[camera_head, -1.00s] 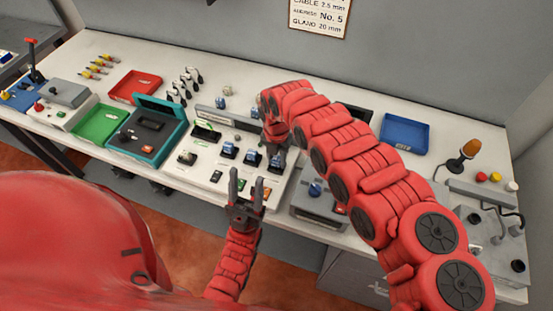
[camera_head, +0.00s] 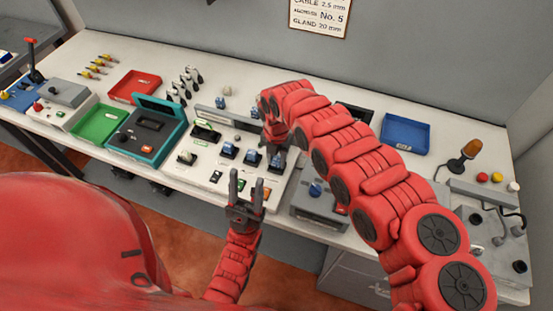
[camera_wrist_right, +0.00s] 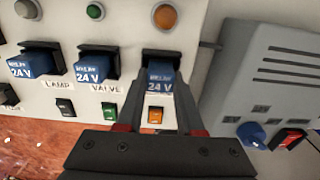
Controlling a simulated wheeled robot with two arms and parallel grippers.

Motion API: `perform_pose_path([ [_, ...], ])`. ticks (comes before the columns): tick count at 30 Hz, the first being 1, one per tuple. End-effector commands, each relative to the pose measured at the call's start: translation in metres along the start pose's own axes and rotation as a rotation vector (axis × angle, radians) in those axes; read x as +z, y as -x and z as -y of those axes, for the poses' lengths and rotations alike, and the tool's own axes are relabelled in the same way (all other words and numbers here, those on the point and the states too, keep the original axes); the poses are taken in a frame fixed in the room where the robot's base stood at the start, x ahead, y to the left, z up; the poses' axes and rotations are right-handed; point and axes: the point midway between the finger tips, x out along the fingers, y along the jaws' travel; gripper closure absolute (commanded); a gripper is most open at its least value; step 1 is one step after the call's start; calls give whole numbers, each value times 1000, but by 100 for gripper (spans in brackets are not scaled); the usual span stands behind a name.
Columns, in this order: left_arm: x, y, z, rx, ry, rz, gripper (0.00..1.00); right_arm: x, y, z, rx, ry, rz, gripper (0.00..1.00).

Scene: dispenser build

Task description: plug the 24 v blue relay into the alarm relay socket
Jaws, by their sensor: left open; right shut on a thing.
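My right gripper (camera_wrist_right: 162,112) is shut on a blue relay marked 24 V (camera_wrist_right: 160,78) in the right wrist view. The relay is at the dark socket (camera_wrist_right: 162,55) below the orange lamp, rightmost in its row; I cannot tell whether it is fully seated. The socket's label is hidden. In the head view this relay (camera_head: 275,161) shows just under my right wrist. My left gripper (camera_head: 246,188) is open and empty in front of the panel's near edge.
Two similar blue 24 V relays (camera_wrist_right: 97,66) (camera_wrist_right: 35,63) sit in the LAMP and VALVE row of the white panel (camera_wrist_right: 130,20). A grey box (camera_wrist_right: 270,65) with a blue knob stands close on the right. A teal case (camera_head: 147,133) is left of the panel.

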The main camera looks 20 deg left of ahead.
Motion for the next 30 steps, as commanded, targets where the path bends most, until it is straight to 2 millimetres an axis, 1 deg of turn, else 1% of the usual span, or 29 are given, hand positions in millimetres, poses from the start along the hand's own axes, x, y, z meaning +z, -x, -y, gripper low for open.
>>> perform_pose_path([
  [15,1,7,0,0,0,0,50,0,-5,0,1,-1,1,100],
  [26,1,7,0,0,0,0,50,0,-5,0,0,-1,0,100],
  [27,1,7,0,0,0,0,50,0,-5,0,0,0,0,62],
  [29,1,7,0,0,0,0,50,0,-5,0,0,0,0,51],
  [30,1,7,0,0,0,0,50,0,-5,0,0,0,0,44],
])
